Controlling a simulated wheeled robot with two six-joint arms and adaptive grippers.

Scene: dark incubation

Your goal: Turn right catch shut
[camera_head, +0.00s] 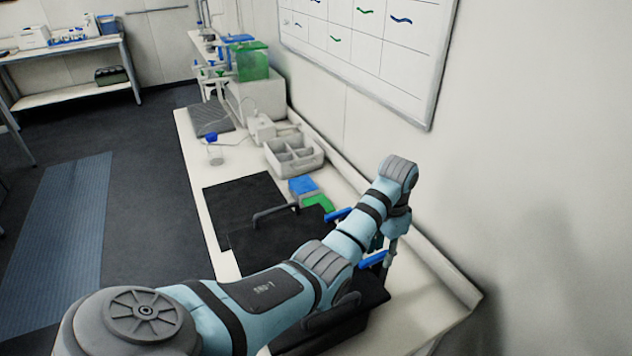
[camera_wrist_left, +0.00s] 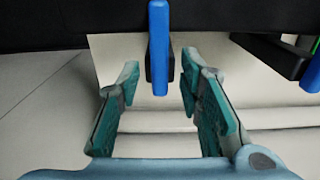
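A black case (camera_head: 275,242) with a handle sits on the bench, partly hidden by my left arm. Two blue catches stick out from its wall-facing side: the nearer, right one (camera_head: 372,260) and the farther one (camera_head: 338,214). My left gripper (camera_head: 385,246) is at the right catch. In the left wrist view my left gripper (camera_wrist_left: 160,78) is open, with a teal finger on each side of the right catch (camera_wrist_left: 159,50), and gaps show on both sides. The other catch (camera_wrist_left: 312,73) is at the right edge of that view. My right gripper is not in view.
A dark mat (camera_head: 228,203), blue and green blocks (camera_head: 303,185), a grey divided tray (camera_head: 293,157) and a blue-capped bottle (camera_head: 213,150) are farther along the bench. The wall (camera_head: 500,170) with a whiteboard (camera_head: 375,40) runs close on the right.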

